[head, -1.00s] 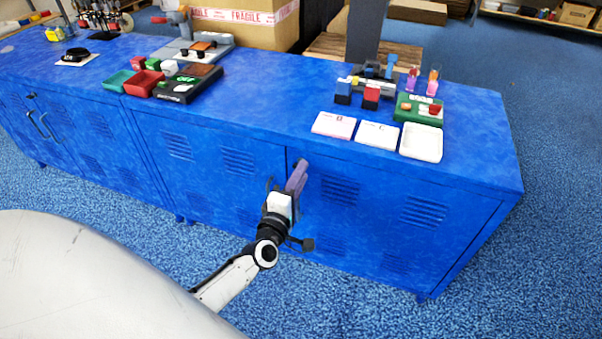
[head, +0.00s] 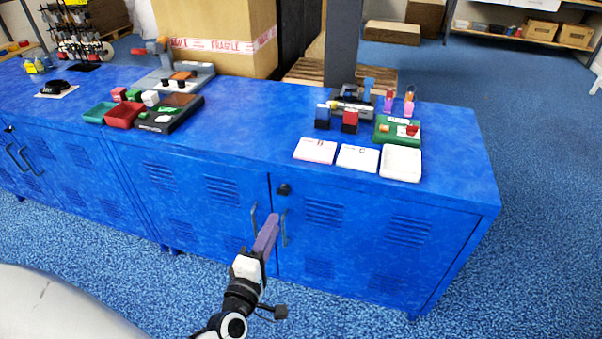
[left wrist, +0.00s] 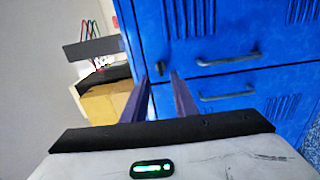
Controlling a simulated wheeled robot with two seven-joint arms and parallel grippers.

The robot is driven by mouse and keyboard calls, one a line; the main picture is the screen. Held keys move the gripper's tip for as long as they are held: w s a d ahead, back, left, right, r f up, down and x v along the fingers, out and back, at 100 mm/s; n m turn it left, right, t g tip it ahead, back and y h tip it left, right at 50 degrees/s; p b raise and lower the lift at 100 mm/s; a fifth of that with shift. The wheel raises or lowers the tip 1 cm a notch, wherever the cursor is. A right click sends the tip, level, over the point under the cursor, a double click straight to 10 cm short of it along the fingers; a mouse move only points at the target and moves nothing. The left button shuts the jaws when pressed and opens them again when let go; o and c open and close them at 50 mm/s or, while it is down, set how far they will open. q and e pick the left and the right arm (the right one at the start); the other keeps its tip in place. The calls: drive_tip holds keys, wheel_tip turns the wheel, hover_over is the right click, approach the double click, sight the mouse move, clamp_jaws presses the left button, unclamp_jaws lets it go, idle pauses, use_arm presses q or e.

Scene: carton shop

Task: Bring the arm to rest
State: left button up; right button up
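My left gripper (head: 267,236) is in front of the blue cabinet's (head: 350,240) double doors, below the worktop. Its purple fingers also show in the left wrist view (left wrist: 161,78). They are parted with an empty gap between them, so it is open and holds nothing. In the head view the fingers overlap the area between the two door handles (head: 284,228). The left wrist view shows the handles (left wrist: 228,57) beyond the fingertips, apart from them. The doors look shut. My right gripper is in neither view.
The blue worktop carries red and green trays (head: 124,115), a white tray (head: 401,162), flat cards (head: 315,150) and small blocks. A large carton (head: 215,35) stands behind it. Blue floor (head: 540,220) is open at the right.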

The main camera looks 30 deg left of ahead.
use_arm(q)
drive_tip(key=shift+d, duration=0.1)
